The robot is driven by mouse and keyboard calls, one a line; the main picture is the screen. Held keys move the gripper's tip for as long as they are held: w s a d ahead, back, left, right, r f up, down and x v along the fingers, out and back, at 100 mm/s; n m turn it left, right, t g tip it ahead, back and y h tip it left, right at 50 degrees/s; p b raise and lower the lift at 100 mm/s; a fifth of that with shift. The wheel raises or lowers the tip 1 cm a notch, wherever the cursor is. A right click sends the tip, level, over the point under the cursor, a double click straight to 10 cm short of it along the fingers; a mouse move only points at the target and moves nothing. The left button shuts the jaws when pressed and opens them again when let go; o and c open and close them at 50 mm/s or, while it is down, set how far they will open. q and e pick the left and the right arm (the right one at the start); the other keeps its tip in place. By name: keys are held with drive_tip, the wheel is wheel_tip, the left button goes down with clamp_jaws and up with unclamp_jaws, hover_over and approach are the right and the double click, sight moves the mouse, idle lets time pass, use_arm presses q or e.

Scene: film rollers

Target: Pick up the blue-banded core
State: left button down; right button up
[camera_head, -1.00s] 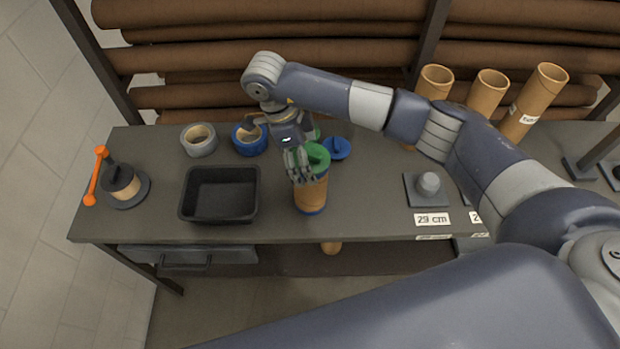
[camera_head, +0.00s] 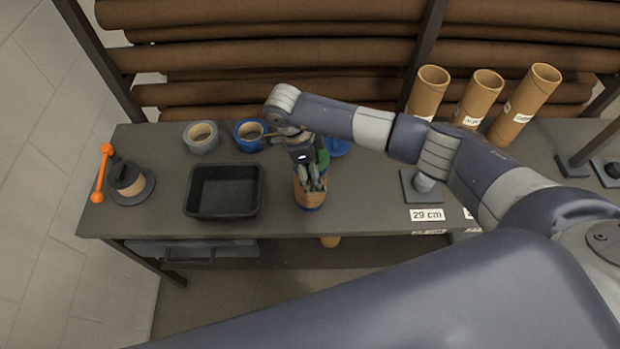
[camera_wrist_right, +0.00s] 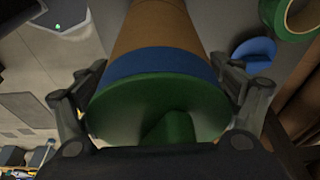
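In the right wrist view the core (camera_wrist_right: 155,28) has another blue band under a green cap with a raised knob. My right gripper (camera_head: 312,187) is at the upper part of the core, partly hiding it. In the right wrist view its fingers (camera_wrist_right: 160,72) lie on either side of the core by the blue band. Whether they press on it is unclear. My left gripper is not in view.
A black tray (camera_head: 223,215) stands left of the core. Behind are a grey tape roll (camera_head: 202,148), a blue tape roll (camera_head: 240,143) and a blue disc (camera_head: 339,149). A crank-handled stand (camera_head: 127,180) is far left. Tall tubes (camera_head: 427,92) stand at the right.

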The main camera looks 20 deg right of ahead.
drive_tip(key=c, duration=1)
drive_tip(key=shift+r, duration=0.1)
